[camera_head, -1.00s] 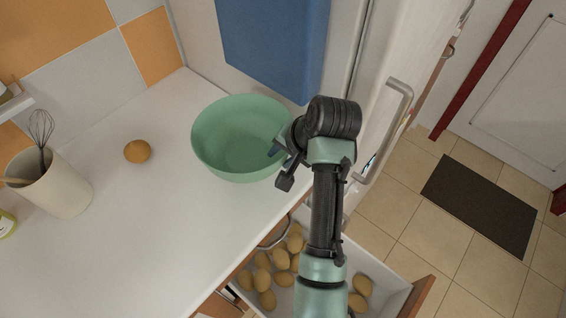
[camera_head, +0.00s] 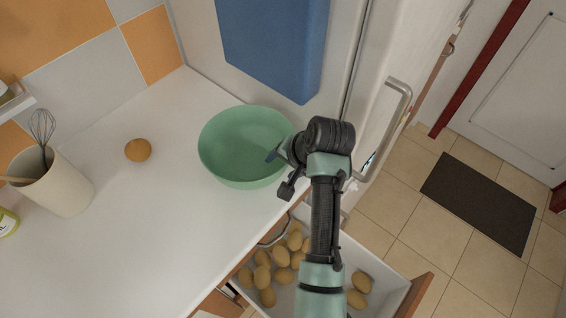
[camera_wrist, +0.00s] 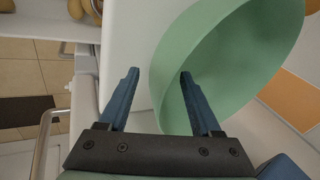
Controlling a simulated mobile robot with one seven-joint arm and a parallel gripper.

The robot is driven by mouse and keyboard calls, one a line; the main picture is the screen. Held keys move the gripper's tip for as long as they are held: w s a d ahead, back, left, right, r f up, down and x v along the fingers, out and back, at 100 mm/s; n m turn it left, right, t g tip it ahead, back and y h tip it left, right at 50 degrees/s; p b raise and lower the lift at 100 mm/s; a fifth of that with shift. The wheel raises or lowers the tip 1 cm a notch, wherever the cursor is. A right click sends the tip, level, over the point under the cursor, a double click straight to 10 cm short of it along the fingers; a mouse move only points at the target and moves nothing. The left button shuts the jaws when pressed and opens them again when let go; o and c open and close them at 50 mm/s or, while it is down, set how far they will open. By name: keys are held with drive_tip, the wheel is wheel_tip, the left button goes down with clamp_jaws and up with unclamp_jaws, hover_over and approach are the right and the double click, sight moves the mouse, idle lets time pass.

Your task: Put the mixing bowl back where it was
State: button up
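The green mixing bowl (camera_head: 235,150) is upright at the right end of the white counter, near its front edge. It also shows in the wrist view (camera_wrist: 235,45), large and close. My gripper (camera_head: 279,172) is at the bowl's right side. In the wrist view its two blue fingers (camera_wrist: 158,73) are wide apart, with the near wall of the bowl between them. The right finger is inside the bowl and the left finger is outside. I cannot tell whether the inner finger touches the wall.
An open drawer (camera_head: 390,300) with several potatoes juts out below the counter. A blue panel (camera_head: 275,45) hangs behind the bowl. A fridge handle (camera_head: 402,100) is at the right.

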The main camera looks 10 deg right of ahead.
drive_tip(key=shift+r, duration=0.15)
drive_tip(key=shift+s+d+r, duration=0.1)
drive_tip(key=shift+r, duration=0.25)
drive_tip(key=v, duration=1.1)
drive_tip(key=shift+s, duration=0.2)
drive_tip(key=shift+d+r, duration=0.1)
